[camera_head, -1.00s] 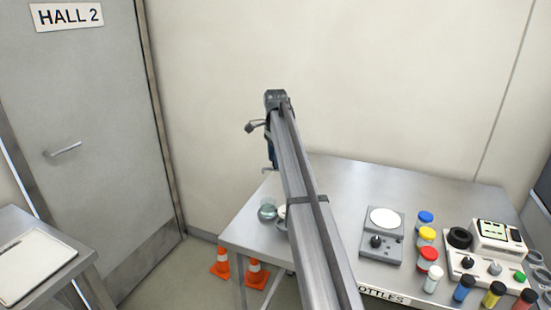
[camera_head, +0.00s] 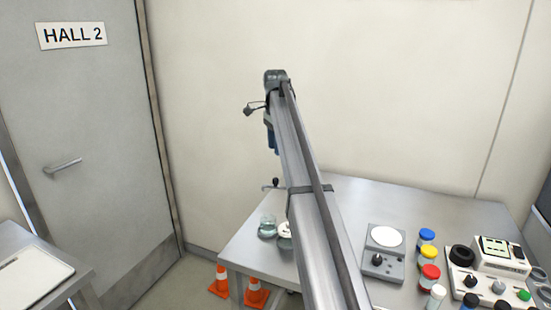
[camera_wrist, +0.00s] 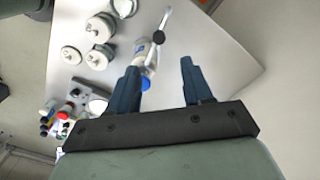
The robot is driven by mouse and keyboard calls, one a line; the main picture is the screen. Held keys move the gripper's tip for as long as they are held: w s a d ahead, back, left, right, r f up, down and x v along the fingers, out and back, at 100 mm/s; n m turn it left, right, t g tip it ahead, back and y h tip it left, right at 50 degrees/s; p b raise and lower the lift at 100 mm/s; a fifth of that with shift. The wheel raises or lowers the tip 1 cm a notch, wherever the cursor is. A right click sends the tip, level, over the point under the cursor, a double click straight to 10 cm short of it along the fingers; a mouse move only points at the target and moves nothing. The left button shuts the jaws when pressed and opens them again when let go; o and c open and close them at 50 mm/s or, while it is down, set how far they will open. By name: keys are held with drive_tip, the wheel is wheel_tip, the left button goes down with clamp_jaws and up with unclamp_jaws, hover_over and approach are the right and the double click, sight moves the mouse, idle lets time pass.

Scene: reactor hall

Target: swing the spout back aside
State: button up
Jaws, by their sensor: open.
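The spout (camera_wrist: 165,20) is a thin pale bar with a dark round knob (camera_wrist: 159,37), near the top middle of the wrist view. In the head view only its dark knob end (camera_head: 276,183) shows at the table's back left; my arm hides the rest. My gripper (camera_wrist: 158,72) has two dark blue fingers, wide apart with nothing held between them. In the head view my gripper (camera_head: 271,138) hangs above the spout, clear of it. A clear vessel with a blue part (camera_wrist: 145,70) shows beyond the left finger.
A glass vessel (camera_head: 267,227) stands near the table's left edge. A grey device with a white disc (camera_head: 384,250), several coloured-cap bottles (camera_head: 429,272) and a control box (camera_head: 492,272) stand to the right. The table (camera_head: 350,200) is bare behind them. Cones (camera_head: 256,293) stand on the floor.

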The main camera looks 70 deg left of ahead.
drive_tip(key=shift+r, duration=1.15)
drive_tip(key=shift+w, duration=0.1)
